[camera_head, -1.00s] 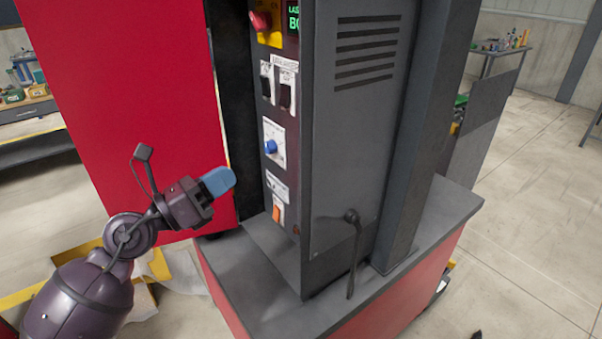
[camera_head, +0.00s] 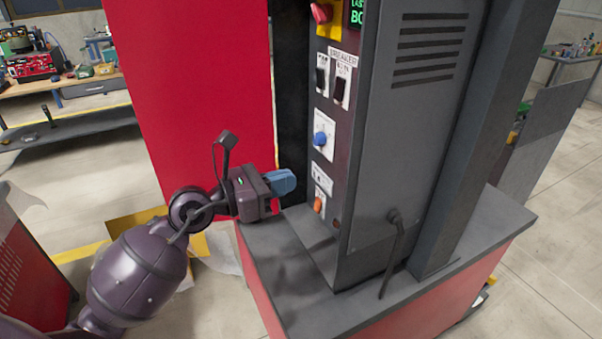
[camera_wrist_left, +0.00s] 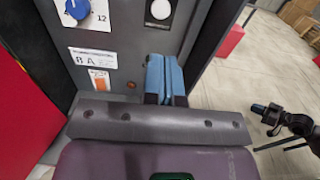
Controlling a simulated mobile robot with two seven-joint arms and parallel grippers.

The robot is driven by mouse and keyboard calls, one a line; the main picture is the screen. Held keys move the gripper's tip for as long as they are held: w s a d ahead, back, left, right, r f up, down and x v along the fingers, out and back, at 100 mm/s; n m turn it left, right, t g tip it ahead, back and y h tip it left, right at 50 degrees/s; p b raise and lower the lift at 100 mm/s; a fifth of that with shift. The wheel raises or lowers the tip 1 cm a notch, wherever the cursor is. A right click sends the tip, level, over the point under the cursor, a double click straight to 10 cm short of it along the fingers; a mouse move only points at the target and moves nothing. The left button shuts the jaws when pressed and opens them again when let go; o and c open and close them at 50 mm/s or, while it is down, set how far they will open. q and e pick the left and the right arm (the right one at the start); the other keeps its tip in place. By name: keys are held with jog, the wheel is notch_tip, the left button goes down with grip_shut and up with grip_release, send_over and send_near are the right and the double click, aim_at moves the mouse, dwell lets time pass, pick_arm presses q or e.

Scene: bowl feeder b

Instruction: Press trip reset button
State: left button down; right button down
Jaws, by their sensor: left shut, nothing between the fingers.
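The grey cabinet's control panel (camera_head: 318,150) carries a small dark red round button (camera_head: 336,222) near its bottom. It also shows in the left wrist view (camera_wrist_left: 131,85). An orange rocker (camera_head: 319,205) sits beside it, below a white label. Which one is the trip reset cannot be read. My left gripper (camera_head: 290,182) has blue fingers, shut and empty, just left of the panel's lower part and apart from it in the head view. In the left wrist view its fingers (camera_wrist_left: 165,62) lie right of the small button. My right gripper (camera_wrist_left: 262,108) seems to show at the right, its jaws unclear.
Above are a blue knob (camera_head: 320,139), two black breaker switches (camera_head: 331,85) and a red emergency knob (camera_head: 322,12). A red door panel (camera_head: 195,90) stands left of the cabinet. The grey ledge (camera_head: 290,290) juts out below the panel.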

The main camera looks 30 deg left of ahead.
pick_arm(q)
jog(key=p+x, duration=0.1)
jog(key=x, duration=1.1)
jog(key=shift+w+d+p, duration=0.2)
jog(key=shift+d+p, duration=0.05)
jog(key=shift+p, duration=0.15)
